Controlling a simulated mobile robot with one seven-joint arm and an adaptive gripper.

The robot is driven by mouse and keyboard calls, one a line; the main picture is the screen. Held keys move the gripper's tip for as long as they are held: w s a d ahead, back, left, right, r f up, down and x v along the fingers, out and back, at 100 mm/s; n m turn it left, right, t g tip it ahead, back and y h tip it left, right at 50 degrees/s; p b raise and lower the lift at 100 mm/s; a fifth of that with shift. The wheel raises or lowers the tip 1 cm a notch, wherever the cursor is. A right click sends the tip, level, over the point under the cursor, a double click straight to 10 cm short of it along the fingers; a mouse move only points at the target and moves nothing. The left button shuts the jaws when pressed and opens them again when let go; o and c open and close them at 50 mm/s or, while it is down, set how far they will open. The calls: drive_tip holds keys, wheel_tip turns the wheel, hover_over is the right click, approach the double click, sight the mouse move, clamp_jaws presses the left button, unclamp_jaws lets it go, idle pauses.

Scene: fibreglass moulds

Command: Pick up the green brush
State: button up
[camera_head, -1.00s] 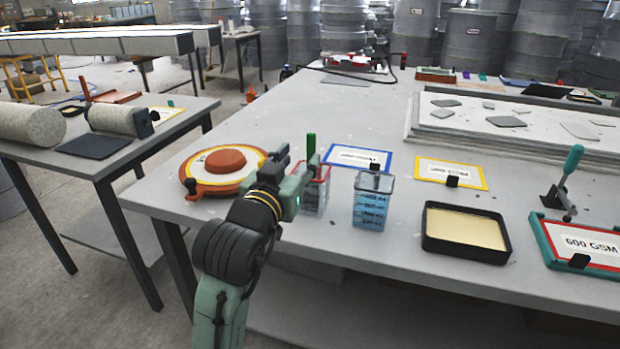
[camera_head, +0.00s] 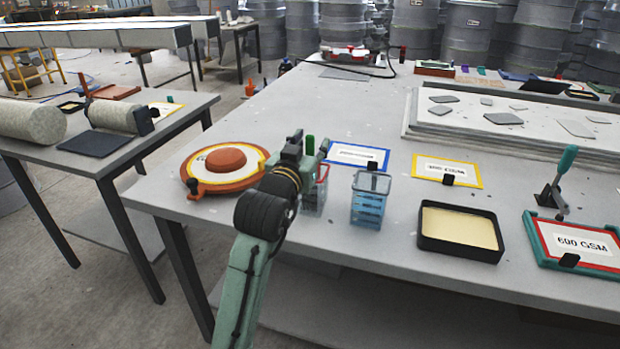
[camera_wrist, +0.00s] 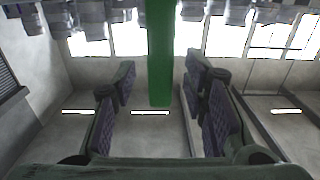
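The green brush (camera_head: 310,145) stands upright, its handle rising from a clear red-rimmed container (camera_head: 320,180) near the table's front edge. My gripper (camera_head: 311,150) is at the handle, with a fingertip on either side of it in the head view. In the wrist view the green handle (camera_wrist: 160,55) shows between the two open finger pads (camera_wrist: 160,85), with gaps on both sides. I cannot tell how deep it sits between them. The brush's lower end and part of the container are hidden behind my arm.
A clear container with blue liquid (camera_head: 369,206) stands close on the right. A black tray (camera_head: 430,243) is further right. An orange round lidded thing (camera_head: 222,160) lies left of my arm. A blue-framed label (camera_head: 357,148) lies behind the containers.

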clamp_jaws()
idle(0.3)
drive_tip(key=shift+r, duration=0.15)
